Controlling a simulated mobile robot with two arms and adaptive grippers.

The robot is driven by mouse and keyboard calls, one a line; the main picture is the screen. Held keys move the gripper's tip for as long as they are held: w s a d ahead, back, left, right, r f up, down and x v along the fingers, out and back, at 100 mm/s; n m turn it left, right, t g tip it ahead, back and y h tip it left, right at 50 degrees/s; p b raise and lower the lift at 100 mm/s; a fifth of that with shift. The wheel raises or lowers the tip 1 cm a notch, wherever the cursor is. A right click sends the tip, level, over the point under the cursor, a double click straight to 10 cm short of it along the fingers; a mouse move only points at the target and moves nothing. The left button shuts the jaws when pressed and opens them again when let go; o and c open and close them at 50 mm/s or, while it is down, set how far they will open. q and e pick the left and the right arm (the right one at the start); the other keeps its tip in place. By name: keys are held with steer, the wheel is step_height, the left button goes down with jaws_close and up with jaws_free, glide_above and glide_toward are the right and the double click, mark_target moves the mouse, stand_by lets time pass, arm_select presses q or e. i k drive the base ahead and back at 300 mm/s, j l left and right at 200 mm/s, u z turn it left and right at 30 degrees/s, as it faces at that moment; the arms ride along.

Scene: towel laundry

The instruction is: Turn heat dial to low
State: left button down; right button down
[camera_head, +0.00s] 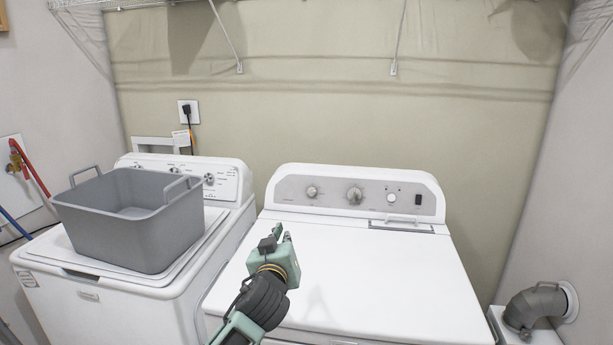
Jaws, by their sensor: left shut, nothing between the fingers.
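The dryer (390,285) is the white machine on the right, with a grey control panel (332,196) at its back. The panel has a small left dial (312,191), a larger middle dial (355,195) and a small right knob (391,197). Their labels are too small to read, so I cannot tell which is the heat dial or its setting. My left gripper (282,232) is shut and empty above the dryer's left top, in front of and below the left dial, apart from it. My right gripper is not in view.
A grey basket (130,222) stands on the white washer (110,302) at left. A wire shelf (110,4) with braces hangs above. A grey vent duct (538,304) is at lower right. The dryer's top is clear apart from my arm over it.

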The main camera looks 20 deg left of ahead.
mark_target(312, 192)
steer(key=i+j, duration=0.2)
steer(key=i, duration=0.2)
steer(key=i+j, duration=0.25)
steer(key=i, duration=0.15)
steer(key=i+j, duration=0.2)
steer(key=i, duration=0.2)
